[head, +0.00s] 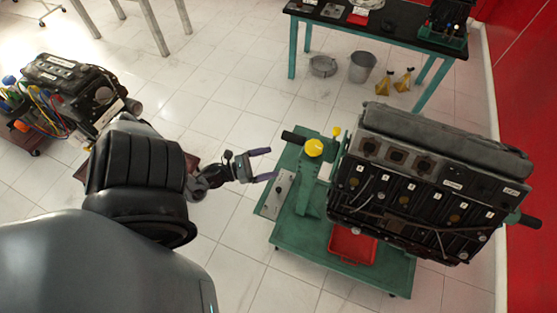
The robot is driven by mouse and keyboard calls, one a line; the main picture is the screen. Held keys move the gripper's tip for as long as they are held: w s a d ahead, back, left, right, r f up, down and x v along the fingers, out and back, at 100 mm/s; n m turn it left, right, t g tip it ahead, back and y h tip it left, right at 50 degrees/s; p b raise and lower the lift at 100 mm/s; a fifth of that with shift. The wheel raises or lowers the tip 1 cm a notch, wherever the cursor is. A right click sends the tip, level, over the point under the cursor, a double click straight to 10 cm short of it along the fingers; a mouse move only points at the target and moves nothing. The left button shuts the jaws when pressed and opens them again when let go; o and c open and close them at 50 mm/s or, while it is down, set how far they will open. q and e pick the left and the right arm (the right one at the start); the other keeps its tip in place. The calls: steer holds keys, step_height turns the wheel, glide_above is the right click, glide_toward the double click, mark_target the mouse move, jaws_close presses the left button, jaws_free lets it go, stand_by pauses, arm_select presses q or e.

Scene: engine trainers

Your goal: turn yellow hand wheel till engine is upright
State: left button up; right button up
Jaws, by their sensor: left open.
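The engine (425,185) is a long dark block with a grey upper face and a numbered side facing me. It is held on a green wheeled stand (305,240) and looks tilted, though I cannot judge the angle exactly. A round yellow part, apparently the hand wheel (314,147), is at the stand's left end, beside a black bar. My left gripper (265,165) is open and empty, its fingers pointing right toward the stand. It is left of and slightly below the yellow wheel in the head view, with a gap between them. My right gripper is out of view.
A red tray (352,244) lies on the stand under the engine. Another engine with coloured wires (75,90) stands at the left. A black-topped table (385,27) is at the back, with buckets (362,66) and yellow funnels (403,80) by it. Tiled floor is clear between.

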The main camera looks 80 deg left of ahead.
arm_select(q)
steer(key=shift+s, duration=0.9)
